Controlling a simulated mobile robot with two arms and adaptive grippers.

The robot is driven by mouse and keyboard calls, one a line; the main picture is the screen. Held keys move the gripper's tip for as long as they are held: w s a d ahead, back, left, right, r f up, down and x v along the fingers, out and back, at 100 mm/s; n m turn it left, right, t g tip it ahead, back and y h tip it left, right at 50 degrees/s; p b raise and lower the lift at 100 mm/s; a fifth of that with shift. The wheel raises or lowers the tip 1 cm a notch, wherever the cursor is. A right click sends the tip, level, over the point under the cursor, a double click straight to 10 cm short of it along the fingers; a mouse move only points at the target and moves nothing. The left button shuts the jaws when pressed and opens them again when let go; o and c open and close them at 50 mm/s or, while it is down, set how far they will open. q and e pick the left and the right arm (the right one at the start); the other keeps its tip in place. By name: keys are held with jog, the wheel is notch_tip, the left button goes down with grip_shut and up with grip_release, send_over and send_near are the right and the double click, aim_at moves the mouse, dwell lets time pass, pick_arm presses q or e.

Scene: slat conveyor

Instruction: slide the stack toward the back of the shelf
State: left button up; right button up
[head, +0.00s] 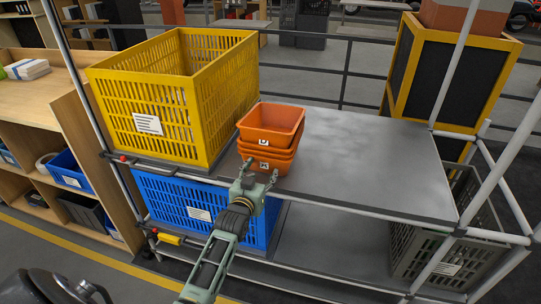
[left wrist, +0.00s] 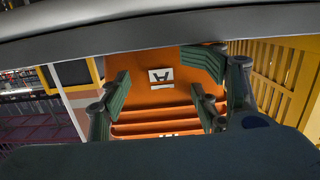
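The stack of nested orange bins (head: 272,130) stands upright on the grey upper shelf (head: 360,155), near its front edge and beside the yellow crate. A few rims show one above another, with white labels on the front. My left gripper (head: 259,174) is in front of the stack at its lower bins. In the left wrist view its green-padded fingers (left wrist: 162,92) are spread apart, with the orange bin fronts (left wrist: 160,122) beyond them. I cannot tell whether the fingertips touch the bins. My right gripper is not in view.
A yellow crate (head: 160,105) stands left of the stack. The shelf to the right is clear. A blue crate (head: 205,208) and a grey crate (head: 445,225) are below. White frame posts (head: 449,70) stand at the corners. A wooden shelf unit (head: 75,125) is at left.

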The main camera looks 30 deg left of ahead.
aim_at(264, 167)
pick_arm(q)
jog(key=shift+w+a+f, duration=0.1)
jog(key=shift+w+a, duration=0.2)
jog(key=shift+b+x, duration=0.7)
jog(key=shift+x, duration=0.1)
jog(key=shift+b+x, duration=1)
jog(key=shift+x, duration=0.6)
jog(key=shift+r+b+x, duration=0.2)
jog(key=shift+b+x, duration=1.1)
jog(key=shift+x, duration=0.55)
jog(key=shift+w+a+r+b, duration=0.1)
jog(key=shift+w+r+b, duration=0.05)
jog(key=shift+w+b, duration=0.2)
jog(key=shift+w+a+r+b, duration=0.1)
jog(key=shift+w+a+b, duration=0.1)
jog(key=shift+w, duration=0.25)
